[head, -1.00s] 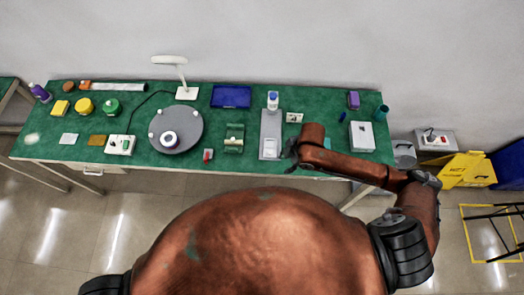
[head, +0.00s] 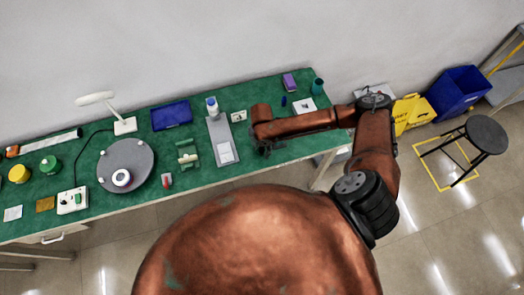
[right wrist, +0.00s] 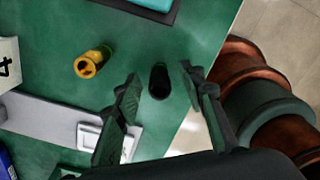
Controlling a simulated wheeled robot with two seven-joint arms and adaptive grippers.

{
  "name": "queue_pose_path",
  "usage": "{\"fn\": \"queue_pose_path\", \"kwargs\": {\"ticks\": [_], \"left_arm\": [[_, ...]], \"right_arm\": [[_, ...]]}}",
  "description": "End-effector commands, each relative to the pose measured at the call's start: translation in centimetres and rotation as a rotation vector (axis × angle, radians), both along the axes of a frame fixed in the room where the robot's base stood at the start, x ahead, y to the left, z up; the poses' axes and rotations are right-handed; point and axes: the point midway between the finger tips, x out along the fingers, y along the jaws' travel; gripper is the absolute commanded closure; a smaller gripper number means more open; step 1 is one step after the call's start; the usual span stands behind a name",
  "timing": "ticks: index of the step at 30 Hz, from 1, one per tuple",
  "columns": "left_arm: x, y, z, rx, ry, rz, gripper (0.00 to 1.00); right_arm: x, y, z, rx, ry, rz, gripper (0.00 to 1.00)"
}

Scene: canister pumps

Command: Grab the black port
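The black port (right wrist: 159,82) is a small dark cylinder in the right wrist view, on the green table top. My right gripper (right wrist: 160,74) is open, with one finger on each side of the black port. Gaps show between the port and both fingers in this view; I cannot tell the height between them. In the head view my right gripper (head: 267,147) is small and dark near the table's front edge, right of a grey plate (head: 213,127). The black port cannot be made out there. My left gripper is not in view.
A yellow cylinder (right wrist: 88,65) stands left of the port. The grey plate with a white switch (right wrist: 90,133) lies at the lower left of the right wrist view. The table edge is close on the right.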

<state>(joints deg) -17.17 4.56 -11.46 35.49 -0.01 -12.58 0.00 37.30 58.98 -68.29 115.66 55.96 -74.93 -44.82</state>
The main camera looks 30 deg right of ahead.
Motion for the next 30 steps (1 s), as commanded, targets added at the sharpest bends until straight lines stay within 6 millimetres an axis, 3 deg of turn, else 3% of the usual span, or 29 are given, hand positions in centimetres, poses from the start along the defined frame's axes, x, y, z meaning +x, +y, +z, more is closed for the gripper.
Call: {"fn": "queue_pose_path", "kwargs": {"ticks": [3, 11, 27, 30], "left_arm": [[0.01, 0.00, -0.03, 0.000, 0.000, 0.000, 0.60], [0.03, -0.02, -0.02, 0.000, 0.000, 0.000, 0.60], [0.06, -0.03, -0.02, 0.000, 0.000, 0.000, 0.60], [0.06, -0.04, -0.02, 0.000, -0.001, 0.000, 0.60]], "right_arm": [[-0.04, 0.02, -1.05, 0.000, 0.001, 0.001, 0.63], [-0.01, -0.01, -1.22, -0.001, 0.000, 0.001, 0.63], [0.00, -0.01, -1.18, -0.001, -0.001, 0.001, 1.00], [0.01, -0.02, -1.18, -0.001, -0.001, 0.001, 1.00]]}}
